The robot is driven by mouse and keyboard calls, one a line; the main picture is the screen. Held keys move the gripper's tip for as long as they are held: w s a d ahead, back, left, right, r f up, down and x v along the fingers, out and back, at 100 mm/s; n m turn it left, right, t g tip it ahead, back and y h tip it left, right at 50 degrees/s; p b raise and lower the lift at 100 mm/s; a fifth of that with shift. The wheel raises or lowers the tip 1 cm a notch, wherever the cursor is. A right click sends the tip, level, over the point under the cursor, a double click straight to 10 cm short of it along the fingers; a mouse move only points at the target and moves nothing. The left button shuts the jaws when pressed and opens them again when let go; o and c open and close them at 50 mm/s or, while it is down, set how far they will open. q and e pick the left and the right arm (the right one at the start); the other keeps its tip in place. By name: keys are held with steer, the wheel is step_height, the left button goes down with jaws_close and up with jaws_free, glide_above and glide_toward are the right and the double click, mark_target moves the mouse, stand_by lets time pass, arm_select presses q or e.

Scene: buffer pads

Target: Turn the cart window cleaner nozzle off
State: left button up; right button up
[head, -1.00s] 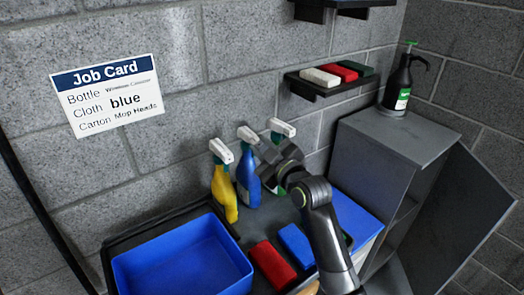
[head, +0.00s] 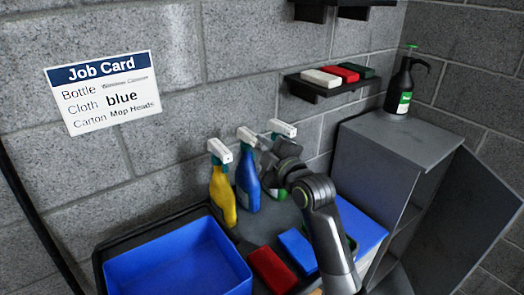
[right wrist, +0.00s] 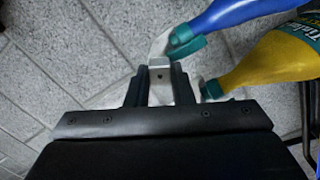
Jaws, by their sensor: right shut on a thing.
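A blue spray bottle (head: 247,187) with a white head stands upright between a yellow bottle (head: 222,195) and a third white-headed bottle (head: 282,127) on the cart. My right gripper (head: 262,150) reaches in from the right beside the blue bottle's head. In the right wrist view, the fingers of the right gripper (right wrist: 160,85) are shut on the small nozzle (right wrist: 159,62) at the front of the blue bottle's head. The blue bottle (right wrist: 235,14) and yellow bottle (right wrist: 270,60) show at the upper right there. My arm hides most of the third bottle. My left gripper is out of view.
A blue tray (head: 178,262) fills the cart's front left. Red (head: 272,268) and blue (head: 298,248) pads lie beside it. A grey cabinet (head: 395,140) with an open door and a dark pump bottle (head: 398,85) stands right. A shelf (head: 330,88) and job card (head: 103,92) are on the wall.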

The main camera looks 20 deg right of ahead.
steer(key=shift+n+b, duration=2.15)
steer(key=shift+n, duration=1.05)
steer(key=o, duration=0.6)
steer(key=shift+c, duration=0.2)
steer(key=p+v, duration=0.1)
steer(key=v, duration=0.6)
steer(key=shift+p, duration=0.4)
steer(key=shift+s, duration=0.1)
